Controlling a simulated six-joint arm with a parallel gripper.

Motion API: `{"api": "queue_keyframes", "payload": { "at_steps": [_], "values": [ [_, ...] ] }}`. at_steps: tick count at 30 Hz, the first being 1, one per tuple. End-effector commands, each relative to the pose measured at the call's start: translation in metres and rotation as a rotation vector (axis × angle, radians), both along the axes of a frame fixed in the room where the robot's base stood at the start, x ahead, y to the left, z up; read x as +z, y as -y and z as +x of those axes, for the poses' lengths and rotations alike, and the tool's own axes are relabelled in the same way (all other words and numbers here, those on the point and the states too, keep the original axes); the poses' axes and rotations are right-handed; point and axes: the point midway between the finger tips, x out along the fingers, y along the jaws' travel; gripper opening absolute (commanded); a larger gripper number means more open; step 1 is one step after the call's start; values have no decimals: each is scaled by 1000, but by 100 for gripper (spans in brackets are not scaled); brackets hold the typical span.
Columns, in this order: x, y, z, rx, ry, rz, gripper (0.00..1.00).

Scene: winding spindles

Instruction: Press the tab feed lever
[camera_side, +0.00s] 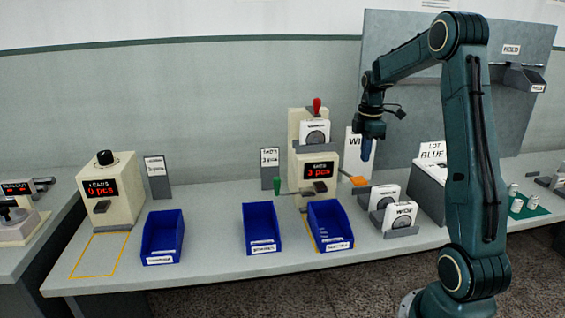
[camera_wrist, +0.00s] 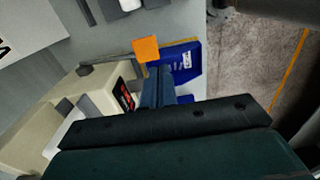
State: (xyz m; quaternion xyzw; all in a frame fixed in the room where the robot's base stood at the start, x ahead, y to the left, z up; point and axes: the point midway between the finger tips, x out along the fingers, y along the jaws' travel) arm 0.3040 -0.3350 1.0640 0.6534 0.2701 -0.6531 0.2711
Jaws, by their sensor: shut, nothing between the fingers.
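The cream tab dispenser (camera_side: 305,160) stands at the back of the bench, and its red display reads 3 pcs. An orange paddle (camera_side: 357,181) sticks out on its right on a thin arm. A green knob (camera_side: 277,185) is on its left and a red knob (camera_side: 317,105) on top. My gripper (camera_side: 366,152) is shut and empty, pointing down, a little above the orange paddle and apart from it. In the wrist view my shut fingers (camera_wrist: 157,88) lie just below the orange paddle (camera_wrist: 146,49) in the picture, with the dispenser at left.
A blue bin (camera_side: 340,243) stands in front of the dispenser; another blue bin (camera_side: 262,240) is left of it. White boxed packs (camera_side: 401,217) in grey holders stand to the right. A leads dispenser (camera_side: 125,205), reading 0 pcs, and a third bin (camera_side: 162,240) are at far left.

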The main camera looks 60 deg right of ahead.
Motion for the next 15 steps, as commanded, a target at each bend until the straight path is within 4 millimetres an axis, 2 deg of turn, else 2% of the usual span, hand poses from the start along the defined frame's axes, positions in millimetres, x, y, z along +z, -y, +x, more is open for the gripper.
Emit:
{"api": "queue_keyframes", "payload": {
  "at_steps": [3, 6, 15],
  "values": [
    [18, -2, -2, 0, 2, -2, 0],
    [28, -3, -3, 0, 1, -1, 0],
    [40, -4, -4, 0, -1, 1, 0]
  ]
}}
